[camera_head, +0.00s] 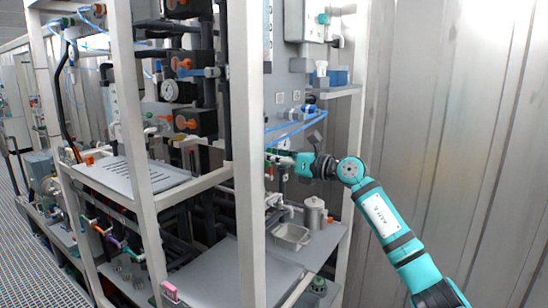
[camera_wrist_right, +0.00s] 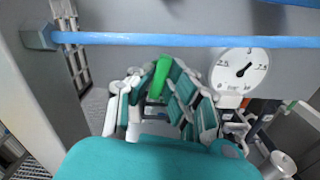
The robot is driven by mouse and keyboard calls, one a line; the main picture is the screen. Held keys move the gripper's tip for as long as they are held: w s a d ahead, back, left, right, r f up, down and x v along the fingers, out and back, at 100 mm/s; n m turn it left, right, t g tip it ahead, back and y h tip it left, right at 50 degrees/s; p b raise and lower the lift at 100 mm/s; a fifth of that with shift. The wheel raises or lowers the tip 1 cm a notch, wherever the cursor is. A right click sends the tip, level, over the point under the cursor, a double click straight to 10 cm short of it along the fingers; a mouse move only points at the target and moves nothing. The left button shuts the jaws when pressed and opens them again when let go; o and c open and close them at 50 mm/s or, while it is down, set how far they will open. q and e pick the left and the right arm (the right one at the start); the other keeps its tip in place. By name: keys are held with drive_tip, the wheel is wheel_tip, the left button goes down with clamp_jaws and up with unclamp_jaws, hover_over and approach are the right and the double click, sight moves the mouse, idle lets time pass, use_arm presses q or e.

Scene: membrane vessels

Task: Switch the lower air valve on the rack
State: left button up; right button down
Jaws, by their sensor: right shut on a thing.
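The lower air valve shows in the right wrist view as a green lever (camera_wrist_right: 160,76) on the rack, below a blue air hose (camera_wrist_right: 190,40). My right gripper (camera_wrist_right: 157,98) has its jointed fingers on both sides of this lever and is shut on it. The fingers hide the valve's body and the lever's lower end. My left gripper is not in view.
A round pressure gauge (camera_wrist_right: 238,72) sits just right of the fingers. The white rack post (camera_head: 246,150) stands close left of the gripper. A metal tray (camera_head: 291,236) and a steel canister (camera_head: 314,213) stand on the shelf below. Free floor lies far left.

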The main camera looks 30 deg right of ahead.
drive_tip(key=shift+d+f+m+p, duration=0.1)
drive_tip(key=shift+m+p, duration=2.9)
drive_tip(key=shift+m, duration=0.85)
drive_tip(key=shift+d+f+m+p, duration=0.1)
drive_tip(key=shift+m+p, duration=2.9)
drive_tip(key=shift+m, duration=0.85)
drive_tip(key=shift+a, duration=0.1)
drive_tip(key=c, duration=1.3)
unclamp_jaws()
drive_tip(key=shift+c, duration=0.2)
